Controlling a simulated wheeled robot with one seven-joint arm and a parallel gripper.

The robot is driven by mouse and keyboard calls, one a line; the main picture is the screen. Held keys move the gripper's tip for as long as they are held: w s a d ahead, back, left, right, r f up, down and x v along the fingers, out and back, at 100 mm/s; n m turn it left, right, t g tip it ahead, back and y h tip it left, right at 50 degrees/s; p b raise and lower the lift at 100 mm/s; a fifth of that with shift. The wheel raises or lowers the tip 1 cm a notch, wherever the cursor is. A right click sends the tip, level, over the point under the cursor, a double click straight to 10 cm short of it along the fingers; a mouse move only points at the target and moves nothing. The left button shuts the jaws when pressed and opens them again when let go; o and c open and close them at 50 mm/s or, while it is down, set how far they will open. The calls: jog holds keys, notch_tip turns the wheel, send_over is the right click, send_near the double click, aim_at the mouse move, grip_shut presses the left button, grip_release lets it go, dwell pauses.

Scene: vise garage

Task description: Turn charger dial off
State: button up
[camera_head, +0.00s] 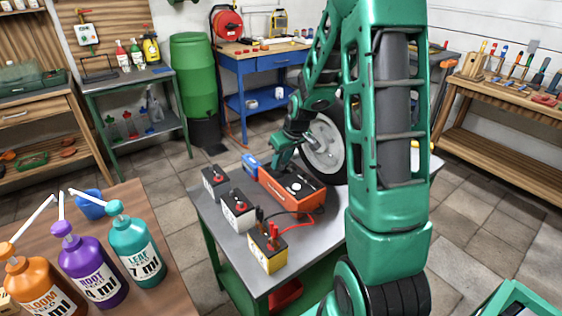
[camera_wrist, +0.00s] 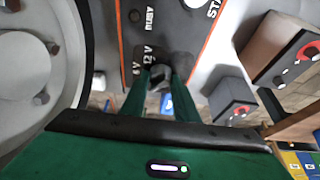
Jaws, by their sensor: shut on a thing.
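The battery charger (camera_head: 292,188) is an orange box with a dark top panel, on the grey bench (camera_head: 215,222). My gripper (camera_head: 282,158) reaches down to its back left end. In the wrist view the charger's dark panel (camera_wrist: 140,28) shows the labels "BUSY", "12 V" and "6 V". My green gripper fingers (camera_wrist: 160,88) are shut on the dial (camera_wrist: 160,74) below these labels. The fingers hide most of the dial, so I cannot tell which mark it points to.
Several batteries stand along the bench's left side, the front one a yellow battery (camera_head: 267,250) with red and black clamps on it. Cables run from it to the charger. A grey wheel (camera_head: 325,145) stands close behind the charger. Pump bottles (camera_head: 92,268) stand on a table at left.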

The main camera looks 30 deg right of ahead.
jog(key=shift+a, duration=0.1)
jog(key=o, duration=1)
jog(key=shift+o, duration=0.2)
jog(key=v, duration=1)
jog(key=shift+r, duration=0.35)
jog(key=s+a+r+m+g, duration=0.1)
jog(key=s+a+m+g, duration=0.1)
jog(key=s, duration=1.3)
jog(key=s+a+r+m+g, duration=0.2)
jog(key=s+m, duration=0.3)
jog(key=s, duration=1.1)
jog(key=shift+s+a+g, duration=0.3)
jog(key=shift+s, duration=0.05)
